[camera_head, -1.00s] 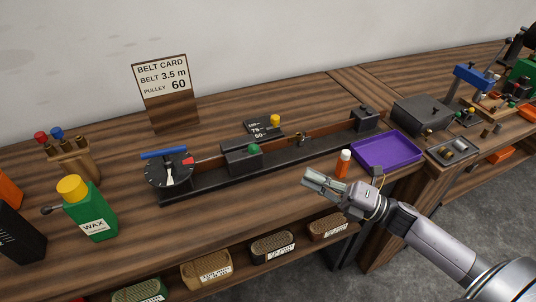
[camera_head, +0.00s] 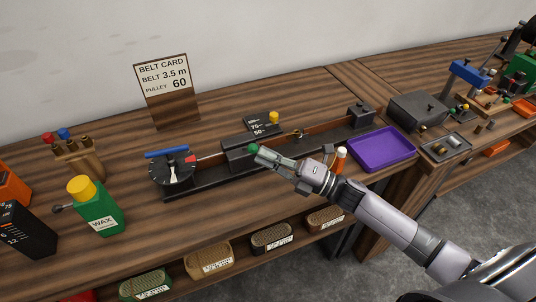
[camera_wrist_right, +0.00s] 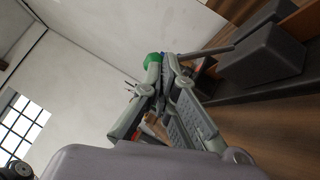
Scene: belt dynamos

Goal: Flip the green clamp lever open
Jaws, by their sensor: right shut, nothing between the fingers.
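The green clamp lever (camera_head: 253,148) shows as a small green knob on the dark block (camera_head: 236,157) of the long black belt rig. In the right wrist view the green knob (camera_wrist_right: 153,60) appears just beyond the fingertips. My right gripper (camera_head: 260,154) is shut and empty, with its tips right beside the green knob on its right side. I cannot tell whether the tips touch it. The gripper hides part of the block and of the rig's front. In the right wrist view the shut fingers (camera_wrist_right: 163,62) fill the middle. My left gripper is not in view.
A dial with a blue bar (camera_head: 172,168) is at the rig's left end. A yellow-knobbed scale plate (camera_head: 262,124) lies behind the rig. An orange bottle with a white cap (camera_head: 339,160) and a purple tray (camera_head: 382,149) are to the right. A green wax bottle (camera_head: 99,212) stands at left.

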